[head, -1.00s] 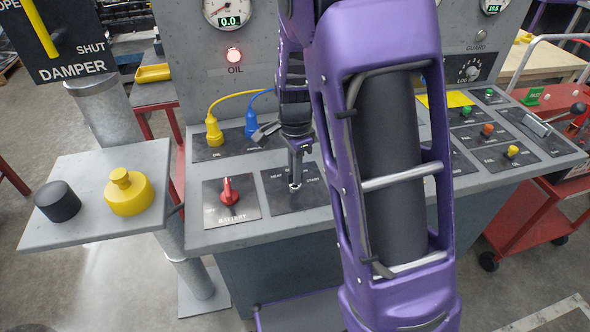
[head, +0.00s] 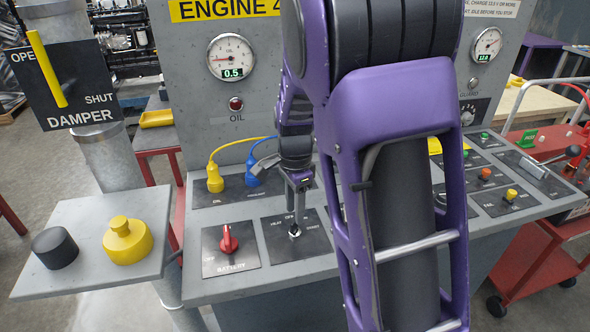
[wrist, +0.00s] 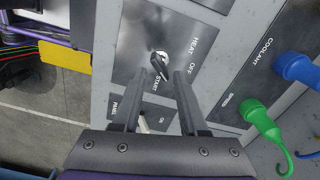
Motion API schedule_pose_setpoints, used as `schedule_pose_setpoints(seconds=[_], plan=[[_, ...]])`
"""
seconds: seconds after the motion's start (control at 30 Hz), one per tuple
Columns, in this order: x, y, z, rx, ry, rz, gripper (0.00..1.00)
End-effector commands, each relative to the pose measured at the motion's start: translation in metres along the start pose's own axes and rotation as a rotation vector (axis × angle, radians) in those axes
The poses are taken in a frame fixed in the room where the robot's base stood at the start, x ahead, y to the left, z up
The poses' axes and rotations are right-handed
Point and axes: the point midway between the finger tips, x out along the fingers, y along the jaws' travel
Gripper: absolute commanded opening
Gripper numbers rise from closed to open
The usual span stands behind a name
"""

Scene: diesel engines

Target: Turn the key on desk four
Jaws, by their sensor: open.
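The key (head: 294,231) sits in a round metal switch on a dark plate on the desk under the ENGINE 4 sign. In the wrist view the dark key (wrist: 160,68) stands in its silver lock, with HEAT, OFF and START printed around it; its grip slants toward the START side. My gripper (head: 300,186) is above the key in the head view. In the wrist view my gripper (wrist: 157,76) is open, its two fingertips apart, with the key near the gap between them. It does not hold the key. My arm hides the middle of the desk.
A red battery switch (head: 229,240) is left of the key. Yellow (head: 215,178) and blue (head: 251,176) plugs stand behind it. The oil gauge (head: 231,57) reads 0.5 and the OIL lamp (head: 236,104) looks unlit. A side shelf (head: 80,220) carries black and yellow knobs.

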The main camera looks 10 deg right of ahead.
Motion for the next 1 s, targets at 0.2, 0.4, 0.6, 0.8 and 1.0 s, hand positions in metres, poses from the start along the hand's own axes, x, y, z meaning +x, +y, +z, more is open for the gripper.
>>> schedule_pose_setpoints(seconds=[0.2,0.4,0.6,0.8,1.0], plan=[[-0.057,-0.001,0.0,-0.001,0.001,-0.007,0.42],[-0.102,-0.001,0.0,0.0,0.001,-0.006,0.42],[-0.129,0.0,0.0,0.001,0.001,-0.003,0.42],[-0.137,0.0,0.0,0.001,0.001,-0.001,0.42],[-0.137,0.0,0.0,0.001,0.001,-0.001,0.42]])
